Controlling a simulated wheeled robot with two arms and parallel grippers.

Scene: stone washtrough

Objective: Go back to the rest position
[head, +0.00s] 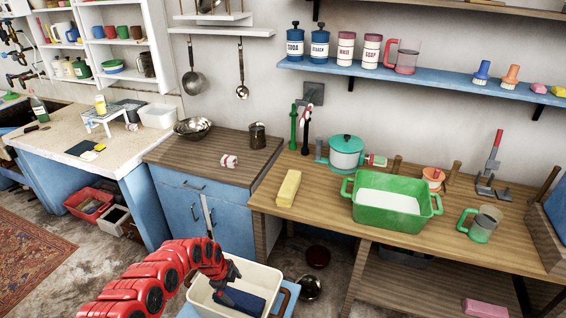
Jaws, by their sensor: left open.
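My left gripper (226,290) is at the lower middle of the head view, at the end of my red arm that comes in from the lower left. It is open. It is over a cream bin (272,281), above a dark blue thing (246,301) inside it. Whether the fingers touch the blue thing I cannot tell. My right gripper is out of view.
A wooden counter (330,212) to the right bears a green tub (428,207), a yellow block (289,188), a teal pot (346,152) and a green-handled mug (483,224). A blue cabinet (185,208) stands behind the arm. Patterned rug (30,250) lies at left.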

